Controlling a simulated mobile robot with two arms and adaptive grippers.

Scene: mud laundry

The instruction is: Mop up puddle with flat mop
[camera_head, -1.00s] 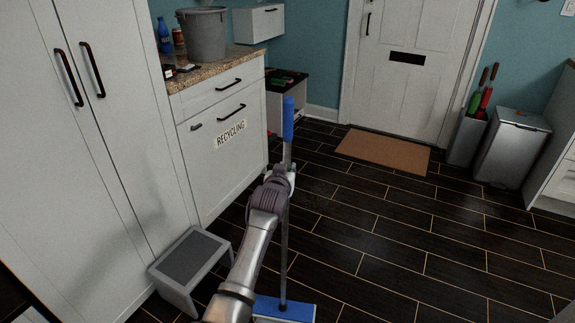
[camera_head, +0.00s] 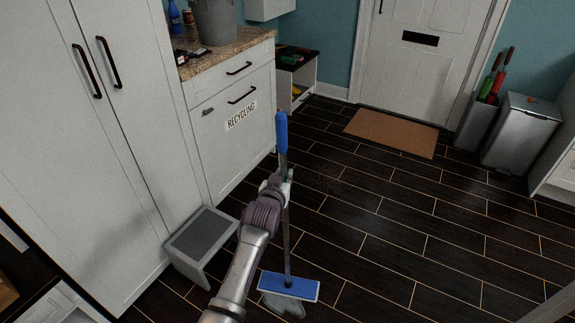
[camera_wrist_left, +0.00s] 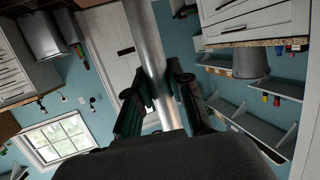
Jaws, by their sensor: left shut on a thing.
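The flat mop has a blue handle grip (camera_head: 281,131), a grey pole and a flat blue head (camera_head: 289,287) on the dark tiled floor. A pale wet puddle (camera_head: 285,306) shows at the near edge of the mop head, which covers part of it. My left gripper (camera_head: 284,180) is shut on the pole below the blue grip. In the left wrist view the pole (camera_wrist_left: 149,50) passes between the two dark fingers (camera_wrist_left: 162,98). The mop stands nearly upright. My right gripper is not in view.
A grey step stool (camera_head: 201,243) stands left of the mop, close to the white cabinets (camera_head: 115,150). A brown doormat (camera_head: 391,133) lies before the door. A trash bin (camera_head: 521,132) stands at the right. The floor right of the mop is clear.

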